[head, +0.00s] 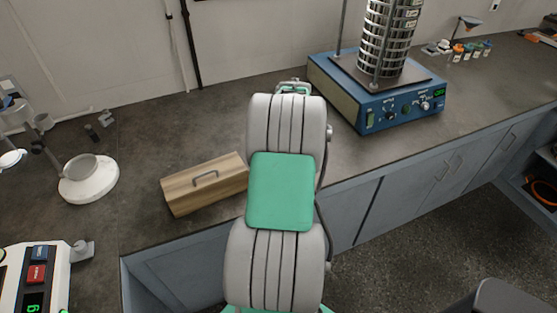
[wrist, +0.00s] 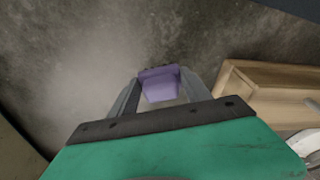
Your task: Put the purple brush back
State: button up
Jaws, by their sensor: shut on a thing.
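The purple brush (wrist: 159,84) shows in the wrist view, held between the two fingers of my gripper (wrist: 160,88). My gripper is shut on it, above the grey countertop. In the head view my own arm hides the gripper's fingers and the brush. The box also shows at the right of the wrist view (wrist: 270,88), apart from the brush.
A blue sieve shaker (head: 395,112) with a stack of sieves (head: 389,38) stands right of my arm. A white stand (head: 88,180) and a scale (head: 38,280) are at the left. Small jars (head: 470,50) stand far right. The counter (head: 165,125) behind the box is clear.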

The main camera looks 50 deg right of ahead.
jog(key=shift+f, duration=0.75)
jog(key=shift+f, duration=0.25)
jog(key=o, duration=1.2)
jog(key=shift+r, duration=0.1)
